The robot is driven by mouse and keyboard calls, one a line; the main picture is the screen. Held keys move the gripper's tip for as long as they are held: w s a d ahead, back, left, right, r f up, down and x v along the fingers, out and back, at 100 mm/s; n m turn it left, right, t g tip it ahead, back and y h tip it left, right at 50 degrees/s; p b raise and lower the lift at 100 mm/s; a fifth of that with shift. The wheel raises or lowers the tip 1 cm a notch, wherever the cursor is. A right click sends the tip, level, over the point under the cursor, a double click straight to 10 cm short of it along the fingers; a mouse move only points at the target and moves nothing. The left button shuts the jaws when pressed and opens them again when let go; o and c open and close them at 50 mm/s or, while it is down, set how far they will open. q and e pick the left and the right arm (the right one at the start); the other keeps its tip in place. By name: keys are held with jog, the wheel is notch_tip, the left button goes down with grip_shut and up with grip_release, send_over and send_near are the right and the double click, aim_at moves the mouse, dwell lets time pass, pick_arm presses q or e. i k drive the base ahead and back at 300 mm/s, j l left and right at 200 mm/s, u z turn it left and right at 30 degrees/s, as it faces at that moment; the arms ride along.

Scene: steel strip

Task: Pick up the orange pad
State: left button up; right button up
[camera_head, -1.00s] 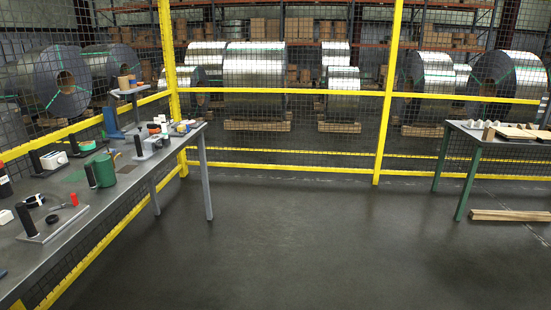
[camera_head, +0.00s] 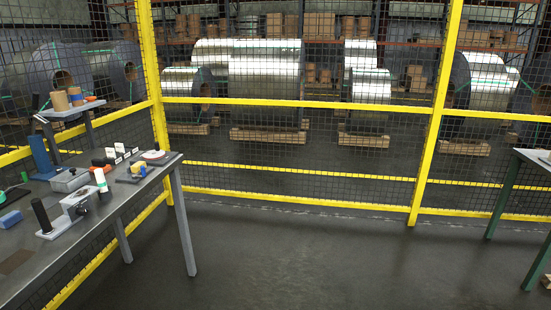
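Another small orange-red item (camera_head: 104,167) shows on the grey workbench (camera_head: 95,235) at the left, by a white cylinder (camera_head: 101,180). Both are small, and I cannot tell for sure which one is the pad. Neither of my grippers shows in the head view.
A blue upright block (camera_head: 40,155), a clamp-like fixture (camera_head: 72,207) and a blue box (camera_head: 10,221) crowd the bench. Yellow-framed mesh fencing (camera_head: 300,103) stands behind, with steel coils (camera_head: 265,85) beyond. A green-legged table (camera_head: 507,198) is at right. The middle floor is clear.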

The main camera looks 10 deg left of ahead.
aim_at(96, 164)
jog(key=i+u, duration=0.35)
jog(key=i, duration=0.15)
jog(key=i+l+u, duration=0.2)
jog(key=i+u, duration=0.2)
jog(key=i+l+u, duration=0.35)
jog(key=i, duration=0.15)
